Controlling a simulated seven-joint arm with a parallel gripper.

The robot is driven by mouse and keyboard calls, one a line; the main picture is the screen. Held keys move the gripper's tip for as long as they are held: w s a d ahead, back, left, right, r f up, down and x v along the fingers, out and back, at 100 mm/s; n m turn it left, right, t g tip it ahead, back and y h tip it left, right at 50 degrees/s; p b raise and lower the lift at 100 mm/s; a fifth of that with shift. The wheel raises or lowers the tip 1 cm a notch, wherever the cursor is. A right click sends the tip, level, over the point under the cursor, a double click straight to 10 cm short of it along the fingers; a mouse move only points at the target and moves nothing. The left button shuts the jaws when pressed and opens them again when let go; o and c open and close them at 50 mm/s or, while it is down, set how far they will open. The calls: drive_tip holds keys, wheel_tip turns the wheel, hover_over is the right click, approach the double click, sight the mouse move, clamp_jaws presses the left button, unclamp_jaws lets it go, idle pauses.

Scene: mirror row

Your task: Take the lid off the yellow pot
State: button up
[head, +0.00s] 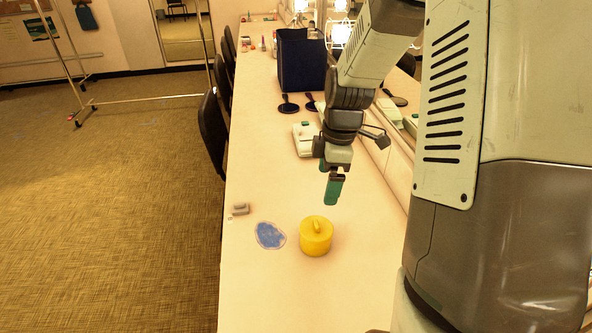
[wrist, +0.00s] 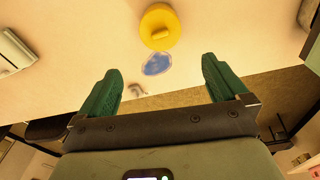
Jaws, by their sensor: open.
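The yellow pot (head: 316,242) stands upright on the counter in the head view, with its yellow lid (head: 317,225) on top. The lid has a raised bar-shaped knob. In the wrist view the lid (wrist: 160,22) shows from above at the top of the picture, beyond my fingertips. My gripper (head: 333,188) is above the counter, apart from the pot and a little farther back than it. In the wrist view my gripper (wrist: 161,72) has its two green fingers wide apart with nothing between them.
A blue patch (head: 270,235) lies left of the pot, and a small grey object (head: 240,209) sits near the counter's left edge. Behind are a white case (head: 305,139), dark hand mirrors (head: 289,106) and a dark blue bag (head: 301,62). Mirrors line the right side. The counter around the pot is mostly clear.

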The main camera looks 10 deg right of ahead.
drive_tip(key=n, duration=0.2)
hover_over(317, 223)
drive_tip(key=shift+g+y, duration=0.3)
drive_tip(key=f, duration=0.6)
drive_tip(key=d+f, duration=0.1)
drive_tip(key=f, duration=0.2)
drive_tip(key=shift+s+f, duration=0.1)
drive_tip(key=shift+f, duration=0.2)
drive_tip(key=f, duration=0.5)
drive_tip(key=shift+a+f, duration=0.3)
drive_tip(key=shift+a, duration=0.1)
drive_tip(key=c, duration=0.7)
